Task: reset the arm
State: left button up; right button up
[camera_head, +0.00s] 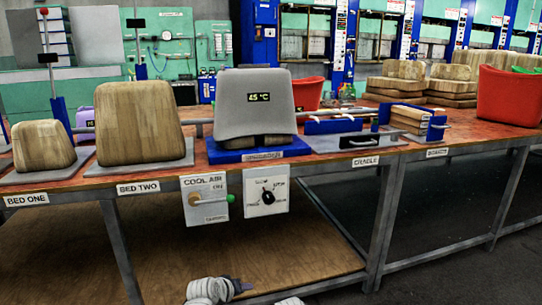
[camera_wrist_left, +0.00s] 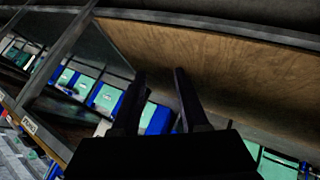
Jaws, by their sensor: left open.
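My left gripper (camera_wrist_left: 160,76) shows in the left wrist view with two dark fingers spread apart. Nothing is between the fingers. In the head view, pale ribbed parts of my own arm (camera_head: 210,289) show at the bottom edge, low in front of the bench. The gripper fingers cannot be made out there. My right gripper is not in view.
A wooden shelf (camera_head: 262,262) lies below.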

pick_arm(q)
jog(key=s+a+f+m+g+y, duration=0.2)
jog(key=s+a+f+g, duration=0.15)
jog(key=s, duration=0.45)
jog(key=s+a+f+m+g+y, duration=0.1)
jog(key=s+a+f+g+y, duration=0.15)
jog(key=s+a+g, duration=0.35)
jog(key=s+d+r+m+p, duration=0.2)
jog(key=s+d+r+p, duration=0.15)
jog(key=d, duration=0.35)
jog(key=s+d+r+m+p, duration=0.2)
jog(key=s+d+r+p, duration=0.15)
jog(key=d, duration=0.25)
notch_tip(320, 180, up, 37)
jog(key=p, duration=3.7)
jog(key=shift+w+f+t, duration=0.2)
jog(key=shift+t, duration=0.15)
